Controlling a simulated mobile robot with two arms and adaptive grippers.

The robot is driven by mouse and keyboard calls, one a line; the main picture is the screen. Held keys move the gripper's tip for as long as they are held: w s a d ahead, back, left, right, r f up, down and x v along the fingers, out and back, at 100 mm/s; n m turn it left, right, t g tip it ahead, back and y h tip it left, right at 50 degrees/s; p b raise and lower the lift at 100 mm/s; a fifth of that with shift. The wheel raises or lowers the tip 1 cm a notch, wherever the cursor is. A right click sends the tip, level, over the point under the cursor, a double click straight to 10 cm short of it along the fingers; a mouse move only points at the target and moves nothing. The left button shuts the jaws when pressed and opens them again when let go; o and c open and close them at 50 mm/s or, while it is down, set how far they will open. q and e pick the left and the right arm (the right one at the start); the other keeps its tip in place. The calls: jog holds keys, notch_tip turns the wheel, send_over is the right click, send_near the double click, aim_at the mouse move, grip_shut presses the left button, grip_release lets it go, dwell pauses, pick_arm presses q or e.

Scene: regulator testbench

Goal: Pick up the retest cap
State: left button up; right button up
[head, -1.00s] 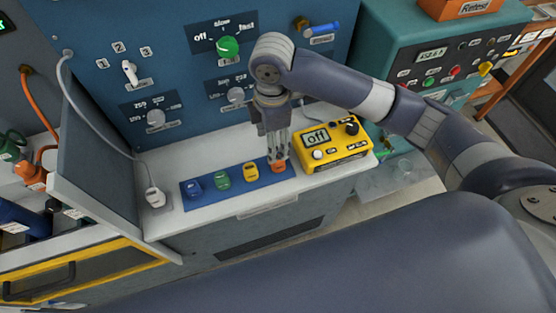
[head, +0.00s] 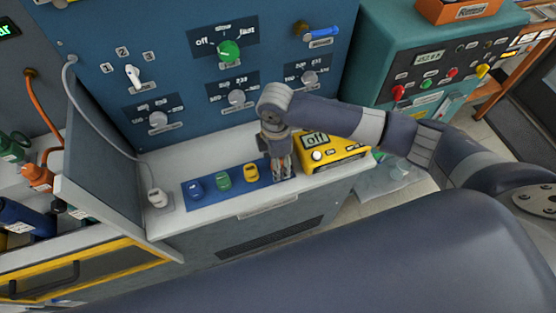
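A row of small caps stands on a blue mat (head: 238,190) on the white ledge: a blue cap (head: 196,187), a green cap (head: 223,181) and a yellow cap (head: 251,172). The orange cap at the right end of the row is almost wholly hidden by my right gripper (head: 282,172). That gripper points down with its fingertips low over the orange cap's spot. Whether the fingers are apart or closed on the cap is too small to tell. My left gripper is out of view.
A white cabled piece (head: 157,198) sits left of the mat. The panel with the green knob (head: 229,51) rises behind. An orange Retest bin (head: 462,10) sits at upper right.

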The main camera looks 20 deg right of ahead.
jog(key=c, duration=1.1)
notch_tip(320, 180, up, 10)
jog(key=shift+r+b, duration=0.1)
jog(key=shift+b, duration=0.5)
